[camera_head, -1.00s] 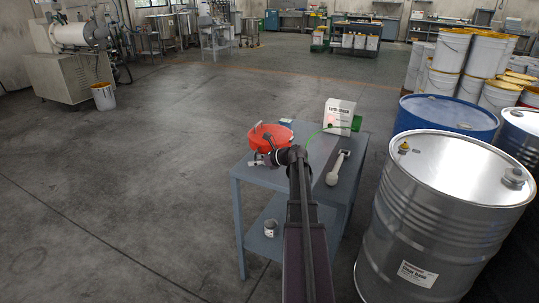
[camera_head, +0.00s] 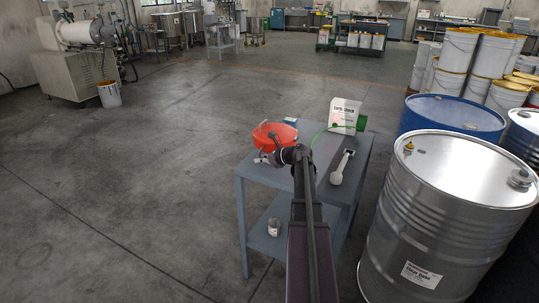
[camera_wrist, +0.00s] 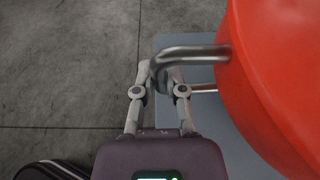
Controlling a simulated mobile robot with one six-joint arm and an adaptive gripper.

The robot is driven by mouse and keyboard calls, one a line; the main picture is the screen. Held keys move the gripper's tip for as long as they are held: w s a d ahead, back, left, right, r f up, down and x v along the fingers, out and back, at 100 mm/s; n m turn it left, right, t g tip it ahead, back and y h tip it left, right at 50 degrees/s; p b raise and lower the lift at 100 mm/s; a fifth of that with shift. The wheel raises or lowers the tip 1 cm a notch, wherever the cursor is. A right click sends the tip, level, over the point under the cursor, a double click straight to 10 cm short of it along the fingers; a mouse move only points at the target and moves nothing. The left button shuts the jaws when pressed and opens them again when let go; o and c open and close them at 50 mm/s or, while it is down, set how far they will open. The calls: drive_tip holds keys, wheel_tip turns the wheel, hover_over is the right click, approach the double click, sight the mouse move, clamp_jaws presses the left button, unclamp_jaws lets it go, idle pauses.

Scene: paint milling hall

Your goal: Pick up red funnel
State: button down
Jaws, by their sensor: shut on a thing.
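The red funnel (camera_head: 280,132) is at the far left corner of the blue-grey cart (camera_head: 253,170). I cannot tell whether it rests on the top or is slightly raised. In the wrist view the funnel (camera_wrist: 285,75) fills the right side, and its bent metal handle (camera_wrist: 200,53) reaches left to my gripper. My gripper (camera_wrist: 161,75) is shut on this handle, with the fingertips around its bent end. In the head view my gripper (camera_head: 268,147) is at the near side of the funnel, partly hidden by my arm.
A can (camera_head: 274,227) stands on the lower shelf. A silver drum (camera_head: 440,225) and blue drum (camera_head: 452,114) stand right.

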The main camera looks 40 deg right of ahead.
drive_tip(key=shift+r, duration=0.2)
wheel_tip(320, 180, up, 10)
drive_tip(key=p, duration=1)
drive_tip(key=shift+f, duration=0.25)
idle(1.0)
